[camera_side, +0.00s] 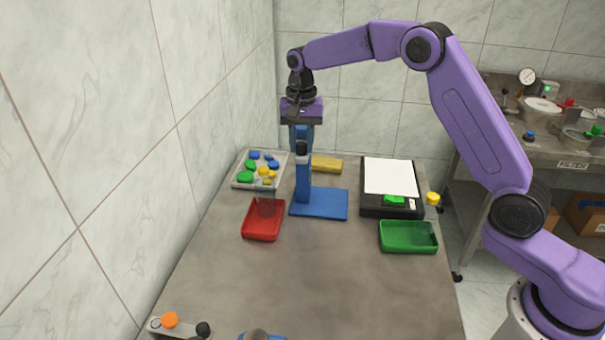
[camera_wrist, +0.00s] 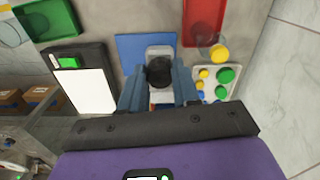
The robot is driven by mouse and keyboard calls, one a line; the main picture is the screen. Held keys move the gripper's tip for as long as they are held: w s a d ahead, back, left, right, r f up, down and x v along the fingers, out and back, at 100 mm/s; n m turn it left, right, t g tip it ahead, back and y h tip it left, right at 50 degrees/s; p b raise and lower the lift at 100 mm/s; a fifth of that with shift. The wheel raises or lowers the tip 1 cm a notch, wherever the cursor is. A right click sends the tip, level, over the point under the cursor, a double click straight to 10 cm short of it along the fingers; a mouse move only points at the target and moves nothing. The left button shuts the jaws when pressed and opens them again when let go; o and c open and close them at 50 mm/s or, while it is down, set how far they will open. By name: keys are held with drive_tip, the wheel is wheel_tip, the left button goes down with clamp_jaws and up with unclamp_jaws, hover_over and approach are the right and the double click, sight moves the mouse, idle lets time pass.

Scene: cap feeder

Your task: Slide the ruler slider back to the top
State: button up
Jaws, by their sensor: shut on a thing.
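A blue upright stand (camera_side: 304,185) rises from a flat blue base (camera_side: 325,205) at the back middle of the table. A small piece with a dark knob (camera_side: 301,148), which looks like the ruler slider, is high on the stand. My gripper (camera_side: 302,137) points down there, its blue fingers around the upper part. In the wrist view my gripper (camera_wrist: 159,88) has its fingers on both sides of the dark knob (camera_wrist: 160,72) and is shut on this piece. The blue base (camera_wrist: 130,50) shows beyond it. Any ruler marks are hidden or too small to read.
A red tray (camera_side: 263,220) and a grey tray (camera_side: 243,184) of colored caps stand left of the base. A green tray (camera_side: 408,238), a black board (camera_side: 375,212) with a white sheet, and a yellow cap (camera_side: 432,198) are right. The table's middle is clear.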

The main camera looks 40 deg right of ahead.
drive_tip(key=o, duration=0.8)
drive_tip(key=shift+o, duration=0.2)
drive_tip(key=shift+r, duration=4)
